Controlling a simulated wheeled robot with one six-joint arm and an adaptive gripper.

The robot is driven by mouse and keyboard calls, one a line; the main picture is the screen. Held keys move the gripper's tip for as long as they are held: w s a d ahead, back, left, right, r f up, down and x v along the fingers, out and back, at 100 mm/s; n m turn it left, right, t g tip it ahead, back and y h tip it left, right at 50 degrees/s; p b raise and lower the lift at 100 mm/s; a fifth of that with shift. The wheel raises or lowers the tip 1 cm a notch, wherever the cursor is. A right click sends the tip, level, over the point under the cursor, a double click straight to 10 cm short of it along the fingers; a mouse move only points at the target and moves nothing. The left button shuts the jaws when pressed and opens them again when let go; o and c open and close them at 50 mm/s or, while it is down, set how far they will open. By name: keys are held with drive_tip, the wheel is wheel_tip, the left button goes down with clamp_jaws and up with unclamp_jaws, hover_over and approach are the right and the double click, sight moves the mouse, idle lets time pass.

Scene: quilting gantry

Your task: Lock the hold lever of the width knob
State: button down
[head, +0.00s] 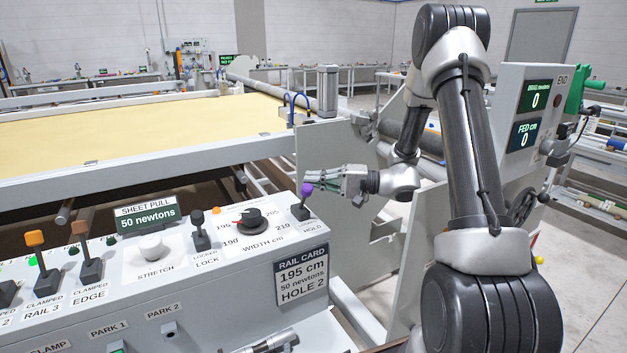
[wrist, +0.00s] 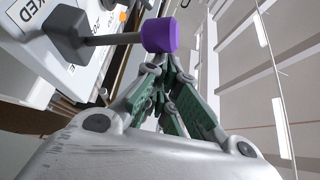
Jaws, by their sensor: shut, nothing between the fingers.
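The hold lever has a purple tip (head: 306,189) on a dark stem and base, standing at the right end of the panel beside a HOLD label. In the wrist view its purple tip (wrist: 173,35) lies just past my fingertips, with the stem running left to its base (wrist: 68,33). My gripper (head: 308,181) is shut and empty, its fingertips right at the purple tip; I cannot tell whether they touch. The fingers also show in the wrist view (wrist: 154,68). The black width knob (head: 250,220) is left of the lever, its red pointer toward 195.
Left of the width knob stand the black lock lever (head: 199,230), the white stretch knob (head: 151,248) and orange-tipped clamp levers (head: 36,240). A rail card (head: 302,277) reads 195 cm, 50 newtons, HOLE 2. A grey upright plate (head: 345,215) stands behind my gripper.

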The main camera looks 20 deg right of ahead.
drive_tip(key=shift+s+f, duration=0.1)
drive_tip(key=shift+s, duration=0.15)
drive_tip(key=v, duration=0.7)
drive_tip(key=shift+d, duration=0.3)
drive_tip(key=shift+w, duration=0.15)
drive_tip(key=s+a+r+n+g+h, duration=0.2)
drive_tip(key=s+a+r+g+h, duration=0.15)
drive_tip(key=s, duration=0.55)
drive_tip(key=s+a+r+n+g+h, duration=0.2)
drive_tip(key=s+g+h, duration=0.2)
drive_tip(key=s, duration=0.5)
drive_tip(key=s+d+r+t+h, duration=0.4)
drive_tip(key=s+d+r+h, duration=0.1)
drive_tip(key=s+d+h, duration=0.4)
drive_tip(key=shift+d+r+t, duration=0.35)
drive_tip(key=shift+d, duration=0.6)
